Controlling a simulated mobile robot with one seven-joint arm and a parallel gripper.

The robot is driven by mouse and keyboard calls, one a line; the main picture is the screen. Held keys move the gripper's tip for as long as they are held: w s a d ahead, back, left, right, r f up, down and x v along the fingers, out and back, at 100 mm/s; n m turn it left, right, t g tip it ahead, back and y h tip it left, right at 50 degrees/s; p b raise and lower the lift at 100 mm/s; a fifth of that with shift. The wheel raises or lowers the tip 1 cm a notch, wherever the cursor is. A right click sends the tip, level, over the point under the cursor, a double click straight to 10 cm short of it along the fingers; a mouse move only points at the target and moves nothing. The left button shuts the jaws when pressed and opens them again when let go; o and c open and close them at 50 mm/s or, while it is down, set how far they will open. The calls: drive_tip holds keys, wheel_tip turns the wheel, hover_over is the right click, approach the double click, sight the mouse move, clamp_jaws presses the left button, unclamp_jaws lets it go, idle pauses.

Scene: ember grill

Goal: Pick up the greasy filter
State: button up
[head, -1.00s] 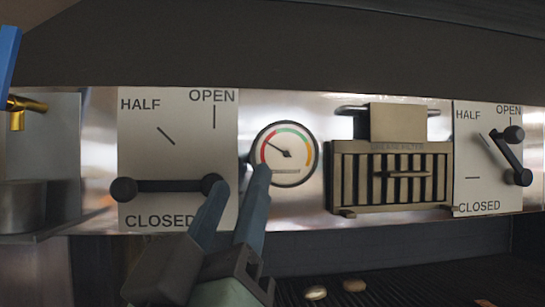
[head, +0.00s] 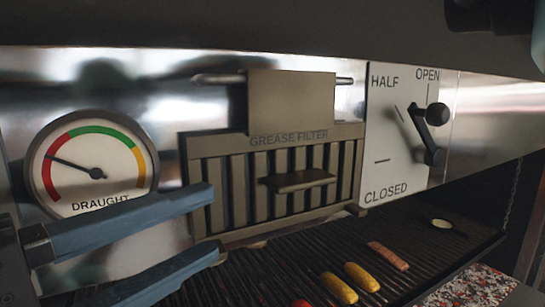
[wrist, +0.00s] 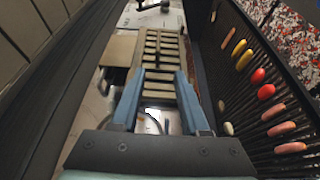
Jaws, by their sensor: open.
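The greasy filter (head: 230,185) is a brown slatted panel marked GREASE FILTER, with a plain hood plate (head: 291,98) above its slats and a short handle (head: 300,181) jutting from its middle. It hangs from a horizontal rail on the shiny wall. My gripper (head: 215,222) has blue fingers, apart and empty, at the filter's lower left in the head view. In the wrist view the filter (wrist: 160,60) lies beyond and between the fingertips (wrist: 161,75). I cannot tell whether a finger touches it.
A draught gauge (head: 94,165) is left of the filter. A HALF/OPEN/CLOSED lever panel (head: 390,150) is close on the right, its lever jutting out. Below is the dark grill (head: 290,270) with corn cobs (head: 350,284) and other food. A dark hood overhangs above.

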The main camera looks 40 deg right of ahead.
sight(275, 189)
drive_tip(key=d, duration=0.1)
drive_tip(key=d+p, duration=0.1)
drive_tip(key=d, duration=0.3)
drive_tip(key=shift+w+d+p, duration=0.1)
drive_tip(key=shift+w+p, duration=0.2)
drive_tip(key=shift+w, duration=0.1)
drive_tip(key=shift+d+r+p, duration=0.3)
drive_tip(key=shift+d+p, duration=0.2)
drive_tip(key=shift+p, duration=0.05)
drive_tip(key=d+p, duration=0.2)
drive_tip(key=d, duration=0.1)
drive_tip(key=shift+d+r, duration=0.1)
drive_tip(key=shift+d, duration=0.05)
drive_tip(key=shift+w+d+p, duration=0.15)
drive_tip(key=shift+d+p, duration=0.15)
drive_tip(key=shift+d, duration=0.25)
drive_tip(key=shift+a, duration=0.15)
drive_tip(key=shift+c, duration=0.9)
clamp_jaws()
